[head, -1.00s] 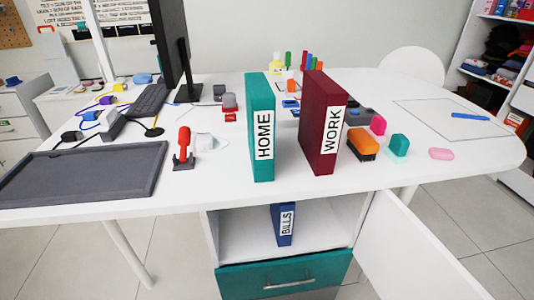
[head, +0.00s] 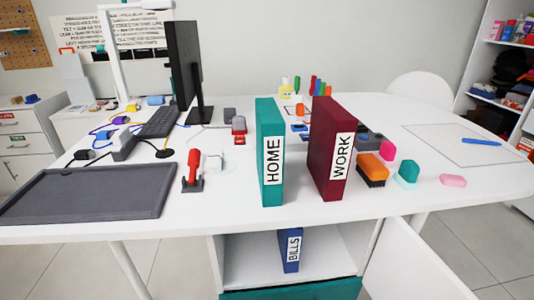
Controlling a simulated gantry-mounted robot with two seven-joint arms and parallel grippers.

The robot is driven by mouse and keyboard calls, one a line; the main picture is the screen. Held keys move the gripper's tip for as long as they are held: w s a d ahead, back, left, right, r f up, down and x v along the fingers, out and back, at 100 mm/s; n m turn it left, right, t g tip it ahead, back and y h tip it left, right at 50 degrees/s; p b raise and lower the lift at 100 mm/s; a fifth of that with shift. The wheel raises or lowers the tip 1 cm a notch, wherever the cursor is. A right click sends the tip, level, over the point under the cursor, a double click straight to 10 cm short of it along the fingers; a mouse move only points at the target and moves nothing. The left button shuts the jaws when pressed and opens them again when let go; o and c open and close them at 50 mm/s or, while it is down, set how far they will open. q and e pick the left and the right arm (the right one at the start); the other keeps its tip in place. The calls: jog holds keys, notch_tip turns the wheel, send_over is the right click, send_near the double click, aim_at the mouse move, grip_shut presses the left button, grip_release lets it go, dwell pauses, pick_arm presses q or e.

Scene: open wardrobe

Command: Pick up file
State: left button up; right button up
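Three files are in the head view. A teal file labelled HOME (head: 270,150) stands upright on the white desk, near its front edge. A dark red file labelled WORK (head: 331,147) stands upright just to its right, with a gap between them. A smaller blue file labelled BILLS (head: 290,250) stands in the open compartment under the desktop. Neither of my grippers shows in the view.
A dark grey tray (head: 88,194) lies at the left of the desk (head: 232,212). A red-handled tool (head: 193,172), a monitor (head: 184,68) and an orange brush (head: 372,169) also stand on it. An open white door (head: 420,262) is at the lower right.

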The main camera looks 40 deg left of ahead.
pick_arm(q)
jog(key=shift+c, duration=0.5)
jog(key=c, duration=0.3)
